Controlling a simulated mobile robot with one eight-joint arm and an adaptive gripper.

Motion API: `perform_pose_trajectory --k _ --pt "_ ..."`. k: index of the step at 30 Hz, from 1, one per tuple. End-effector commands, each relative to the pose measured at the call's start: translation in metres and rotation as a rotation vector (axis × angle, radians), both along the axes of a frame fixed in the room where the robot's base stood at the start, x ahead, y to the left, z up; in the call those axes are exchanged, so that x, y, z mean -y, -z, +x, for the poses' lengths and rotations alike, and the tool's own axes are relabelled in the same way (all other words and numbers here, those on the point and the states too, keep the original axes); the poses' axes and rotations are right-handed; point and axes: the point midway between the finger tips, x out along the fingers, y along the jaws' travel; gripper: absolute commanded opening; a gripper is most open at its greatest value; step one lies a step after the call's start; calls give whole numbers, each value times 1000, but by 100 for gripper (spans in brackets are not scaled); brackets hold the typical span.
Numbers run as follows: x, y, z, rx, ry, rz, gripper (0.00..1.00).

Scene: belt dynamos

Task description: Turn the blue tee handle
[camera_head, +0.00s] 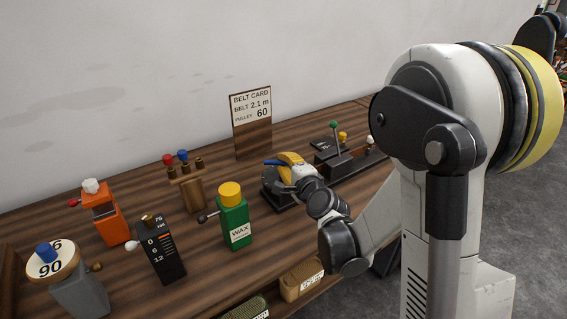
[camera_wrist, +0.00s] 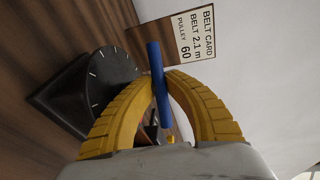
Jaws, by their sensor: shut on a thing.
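The blue tee handle (camera_wrist: 155,60) is a blue bar that shows between my yellow gripper fingers in the wrist view. My gripper (camera_wrist: 162,84) is shut on it, with the bar sticking out past the fingertips at both ends. In the head view the handle (camera_head: 273,162) shows as a small blue end beside my gripper (camera_head: 284,160). A black base with a round dial and white tick marks (camera_wrist: 98,85) sits close by the fingers.
A belt card (camera_head: 251,110) reads "BELT 2.1 m, PULLEY 60" and stands behind. A green wax bottle (camera_head: 234,222), a wooden rack (camera_head: 188,188), an orange device (camera_head: 106,218), a black scale box (camera_head: 163,252) and a round 90 dial (camera_head: 50,264) stand left. A green-knobbed lever (camera_head: 335,138) stands right.

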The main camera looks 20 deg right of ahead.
Motion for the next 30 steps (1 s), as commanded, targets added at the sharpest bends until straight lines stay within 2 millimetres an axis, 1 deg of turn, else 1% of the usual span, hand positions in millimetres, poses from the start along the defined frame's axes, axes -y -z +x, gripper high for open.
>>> perform_pose_trajectory --k 3,4,6,14,17,20,27,30 --pt "0 0 0 1 0 1 0" --pt "0 0 0 0 0 1 19" --pt "0 0 0 0 0 1 37" --pt "0 0 0 0 0 0 37" --pt "1 -1 -5 0 0 1 37" --pt "3 -4 -18 0 1 1 37" --pt "9 -13 -71 0 2 1 37" --pt "10 -17 -90 0 1 0 37"
